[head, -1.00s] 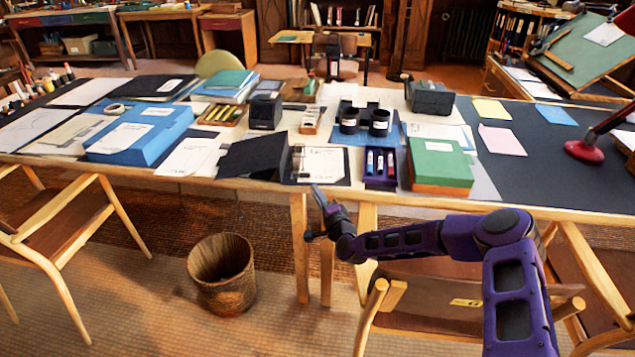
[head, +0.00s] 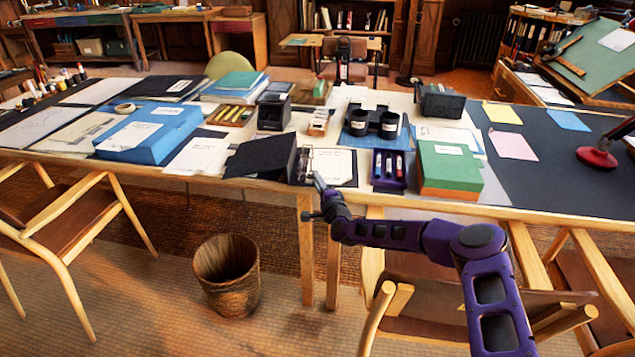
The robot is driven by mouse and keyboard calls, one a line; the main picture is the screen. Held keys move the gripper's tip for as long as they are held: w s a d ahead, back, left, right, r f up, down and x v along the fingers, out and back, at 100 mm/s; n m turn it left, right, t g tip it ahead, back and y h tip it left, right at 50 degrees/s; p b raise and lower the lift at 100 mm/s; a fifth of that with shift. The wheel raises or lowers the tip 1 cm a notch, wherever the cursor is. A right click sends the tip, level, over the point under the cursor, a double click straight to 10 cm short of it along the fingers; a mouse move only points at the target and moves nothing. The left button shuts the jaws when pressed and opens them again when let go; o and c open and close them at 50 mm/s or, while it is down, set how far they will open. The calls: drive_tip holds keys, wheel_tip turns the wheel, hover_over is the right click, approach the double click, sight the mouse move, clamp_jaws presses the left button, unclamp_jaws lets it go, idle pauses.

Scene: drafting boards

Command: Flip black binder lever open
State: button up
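The black binder (head: 262,158) lies open at the front edge of the long table, its dark cover raised at a slant on the left. A white sheet (head: 333,163) lies in its right half. Small metal parts (head: 304,164) show beside the cover; the lever's position is too small to tell. My gripper (head: 316,194) is at the table's front edge, just below and in front of the binder's metal parts. I cannot tell whether it touches the binder. Its fingers are small and dark, and their opening is unclear.
A purple tray of markers (head: 389,183) and a green-topped box (head: 447,165) stand right of the binder. A blue box file (head: 150,153) lies left. A wicker basket (head: 227,290) and chairs (head: 75,220) stand in front of the table.

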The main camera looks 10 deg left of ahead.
clamp_jaws()
drive_tip(key=shift+r, duration=0.1)
drive_tip(key=shift+a+r+n+p, duration=0.15)
drive_tip(key=shift+r+n+p, duration=0.35)
drive_tip(key=shift+n, duration=0.1)
drive_tip(key=shift+s+a+r+n+g+h+p, duration=0.15)
drive_tip(key=shift+a+r+n+g+h+p, duration=0.35)
drive_tip(key=shift+n, duration=0.95)
drive_tip(key=shift+s+a+r+n+g+h+p, duration=0.15)
drive_tip(key=shift+a+r+n+h+p, duration=0.65)
drive_tip(key=shift+n, duration=0.6)
drive_tip(key=shift+s+a+r+n+g+h+p, duration=0.15)
drive_tip(key=shift+a+r+n+g+h+p, duration=0.25)
drive_tip(key=shift+a+n+h+p, duration=0.6)
drive_tip(key=shift+n, duration=0.45)
